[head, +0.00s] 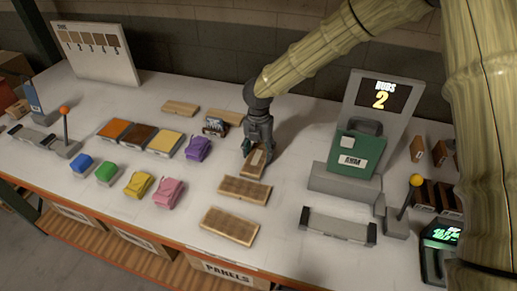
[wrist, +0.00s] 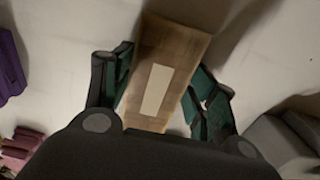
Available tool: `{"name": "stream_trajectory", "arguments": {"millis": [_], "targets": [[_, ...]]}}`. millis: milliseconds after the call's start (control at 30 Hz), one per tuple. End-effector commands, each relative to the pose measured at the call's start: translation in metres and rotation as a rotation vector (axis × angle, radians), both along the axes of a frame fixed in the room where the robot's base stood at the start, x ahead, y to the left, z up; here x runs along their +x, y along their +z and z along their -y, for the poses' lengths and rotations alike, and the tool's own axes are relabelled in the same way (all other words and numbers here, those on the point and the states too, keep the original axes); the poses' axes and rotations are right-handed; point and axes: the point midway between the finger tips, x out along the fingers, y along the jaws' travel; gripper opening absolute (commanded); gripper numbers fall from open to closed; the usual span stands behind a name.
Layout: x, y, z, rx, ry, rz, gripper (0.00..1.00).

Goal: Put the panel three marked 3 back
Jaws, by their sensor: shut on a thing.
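My gripper (head: 257,154) points down over the middle of the bench. It is shut on a light brown wooden panel (head: 256,163), which also shows between the green fingers in the wrist view (wrist: 186,43). A pale blank-looking label (wrist: 157,90) is on the panel's face; I cannot read any number on it. Whether the panel touches the bench is unclear. Two more wooden panels lie flat nearer the front edge, one (head: 245,189) behind the other (head: 229,226). Another wooden panel (head: 180,108) lies at the back.
A dark stamp-like block (head: 214,126) stands left of my gripper beside another wooden piece (head: 228,116). Coloured pads and blocks (head: 139,184) fill the left. A green machine (head: 354,156) with a "RUBS 2" screen (head: 383,96) stands right, behind a grey cradle (head: 338,226). Bare bench surrounds the front panels.

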Motion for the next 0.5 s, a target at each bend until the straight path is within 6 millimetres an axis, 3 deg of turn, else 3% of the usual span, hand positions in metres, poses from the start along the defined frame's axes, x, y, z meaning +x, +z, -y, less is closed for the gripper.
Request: {"name": "stream_trajectory", "arguments": {"millis": [400, 433, 500], "targets": [[-0.0002, -0.0050, -0.0002, -0.001, 0.000, 0.000, 0.28], [-0.0002, -0.0047, -0.0002, 0.000, 0.000, 0.000, 0.63], [-0.0002, -0.0046, -0.0002, 0.000, 0.000, 0.000, 0.76]]}}
